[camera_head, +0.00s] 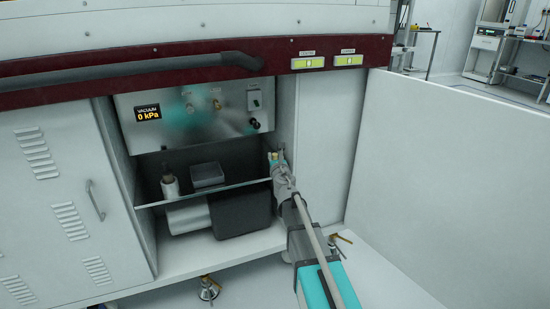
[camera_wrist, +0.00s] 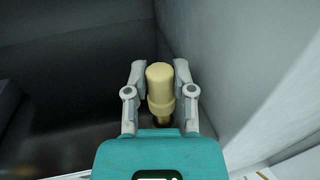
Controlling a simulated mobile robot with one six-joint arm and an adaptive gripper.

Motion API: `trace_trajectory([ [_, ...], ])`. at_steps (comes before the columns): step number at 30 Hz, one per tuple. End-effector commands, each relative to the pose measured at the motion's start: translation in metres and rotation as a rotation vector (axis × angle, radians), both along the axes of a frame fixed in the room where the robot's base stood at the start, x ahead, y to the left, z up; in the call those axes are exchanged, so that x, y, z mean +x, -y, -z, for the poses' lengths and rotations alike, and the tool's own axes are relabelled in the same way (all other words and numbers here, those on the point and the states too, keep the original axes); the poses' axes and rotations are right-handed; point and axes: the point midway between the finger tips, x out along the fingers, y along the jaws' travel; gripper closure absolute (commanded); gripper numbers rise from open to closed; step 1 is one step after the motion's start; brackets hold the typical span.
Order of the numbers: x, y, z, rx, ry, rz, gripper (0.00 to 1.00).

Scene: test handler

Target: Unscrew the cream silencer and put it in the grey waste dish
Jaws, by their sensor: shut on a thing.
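The cream silencer (camera_wrist: 160,82) is a short ribless cylinder with a brass-coloured end toward my palm. My gripper (camera_wrist: 160,66) is shut on it, one finger on each side. In the head view my gripper (camera_head: 277,163) is inside the open bay, at its right side, right of the shelf. Only a small cream tip of the silencer shows there, and it stands clear of the metal panel (camera_head: 160,128). The grey waste dish (camera_head: 208,181) is a shallow square dish on the shelf, left of my gripper. It looks empty, but its floor is hard to see.
A white bottle-like thing (camera_head: 170,184) stands left of the dish on the glass-edged shelf (camera_head: 232,188). A dark box (camera_head: 241,211) and a pale cylinder (camera_head: 187,215) lie below. The bay's right wall (camera_head: 284,115) is close to my gripper. The panel display (camera_head: 148,113) reads 0 kPa.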

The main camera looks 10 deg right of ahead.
Motion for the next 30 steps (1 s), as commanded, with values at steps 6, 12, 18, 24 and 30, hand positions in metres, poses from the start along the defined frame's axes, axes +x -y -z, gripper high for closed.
trace_trajectory([
  [6, -0.0002, 0.0007, 0.0001, -0.001, 0.000, 0.003, 0.54],
  [12, -0.0002, 0.0004, 0.0001, -0.001, 0.000, 0.003, 0.50],
  [18, -0.0001, 0.0000, 0.0000, 0.000, 0.000, 0.006, 0.50],
  [24, 0.0004, -0.0016, 0.0000, 0.000, 0.000, 0.060, 0.50],
  [30, 0.0010, -0.0023, 0.0000, 0.000, 0.000, 0.162, 0.50],
])
